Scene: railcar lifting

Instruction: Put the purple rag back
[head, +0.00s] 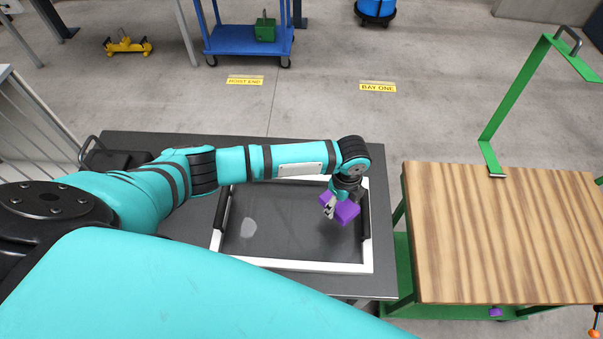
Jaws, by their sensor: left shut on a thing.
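The purple rag (346,212) is a small folded block held in my left gripper (331,208). The gripper is shut on it, above the right part of a white-framed tray (290,266) with a dark floor and black side handles. I cannot tell whether the rag touches the tray floor. A small purple thing (495,312) also shows below the front edge of the wooden-topped bench at the right. My right gripper is not in view.
The tray rests on a dark table (300,148). A wooden-topped green bench (500,240) with a green upright frame stands at right, across a narrow gap. A pale patch (249,228) lies in the tray. A blue cart (248,40) stands on the floor behind.

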